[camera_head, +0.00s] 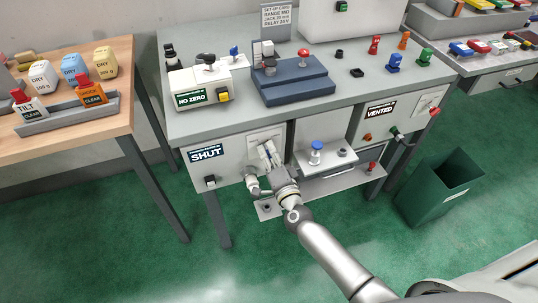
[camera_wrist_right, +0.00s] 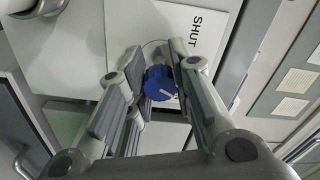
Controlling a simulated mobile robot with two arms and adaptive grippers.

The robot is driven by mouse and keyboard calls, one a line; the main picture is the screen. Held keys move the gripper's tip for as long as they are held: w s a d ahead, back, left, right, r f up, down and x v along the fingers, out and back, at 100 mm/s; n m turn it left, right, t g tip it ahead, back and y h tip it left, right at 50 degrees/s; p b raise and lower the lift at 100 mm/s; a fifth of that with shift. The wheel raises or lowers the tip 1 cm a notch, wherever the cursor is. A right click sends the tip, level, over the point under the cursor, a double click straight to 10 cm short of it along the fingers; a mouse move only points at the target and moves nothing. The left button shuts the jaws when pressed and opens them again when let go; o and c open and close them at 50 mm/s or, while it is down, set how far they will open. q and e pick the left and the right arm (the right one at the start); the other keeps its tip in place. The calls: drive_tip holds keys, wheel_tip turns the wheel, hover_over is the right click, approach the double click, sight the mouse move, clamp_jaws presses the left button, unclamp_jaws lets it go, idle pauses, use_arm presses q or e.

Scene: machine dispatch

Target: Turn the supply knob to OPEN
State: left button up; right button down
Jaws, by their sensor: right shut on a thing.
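The supply knob (camera_wrist_right: 158,84) is a blue ribbed knob with a white pointer line, set on a white plate marked SHUT. My right gripper (camera_wrist_right: 156,70) has its fingers on both sides of the knob and is shut on it. In the head view my right gripper (camera_head: 268,155) is at the white panel on the table's front, just right of the SHUT display (camera_head: 206,152). There the gripper hides the knob. My left gripper is not in view.
A black switch (camera_head: 210,181) sits below the SHUT display. Right of my gripper is a shelf (camera_head: 340,158) with a blue-topped part (camera_head: 316,147). A VENTED display (camera_head: 380,111) is farther right, above a green bin (camera_head: 430,190). The green floor in front is mostly clear.

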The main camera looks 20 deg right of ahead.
drive_tip(key=shift+m+b, duration=0.5)
drive_tip(key=shift+m, duration=1.4)
drive_tip(key=c, duration=1.2)
unclamp_jaws()
drive_tip(key=shift+c, duration=0.2)
drive_tip(key=s, duration=1.2)
drive_tip(key=shift+d, duration=0.2)
